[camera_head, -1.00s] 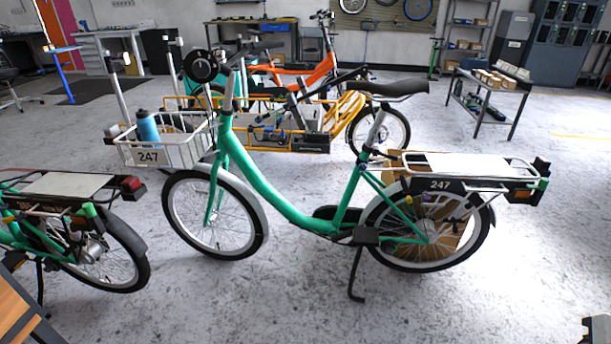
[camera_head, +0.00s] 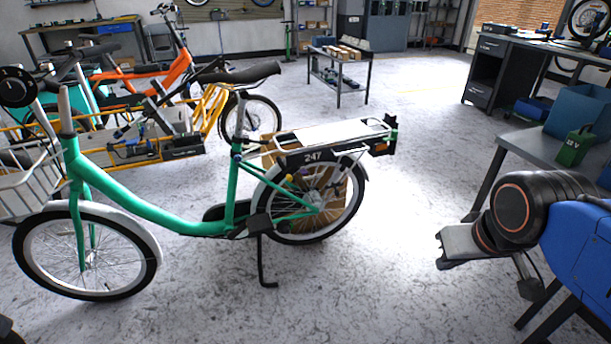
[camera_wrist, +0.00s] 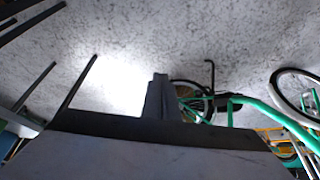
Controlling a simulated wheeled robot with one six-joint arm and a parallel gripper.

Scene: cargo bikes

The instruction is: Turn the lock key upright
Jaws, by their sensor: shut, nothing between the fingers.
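A green bike numbered 247 (camera_head: 150,213) stands on its kickstand, seen from the side in the head view. Small yellow and purple parts (camera_head: 296,175) show at its rear wheel, below the rack. They are too small to tell whether one is the lock key or how it is turned. My gripper (camera_wrist: 157,95) is shut and empty in the wrist view, with bare floor behind it. The bike (camera_wrist: 265,110) appears beyond it to the right, partly upside down. In the head view my arm is at the lower right, well apart from the bike.
A grey table with a green battery box (camera_head: 575,147) and a blue bin (camera_head: 583,110) stands at right, close to my arm. A cardboard box (camera_head: 327,195) lies behind the rear wheel. Open floor (camera_head: 385,225) separates the bike from my arm.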

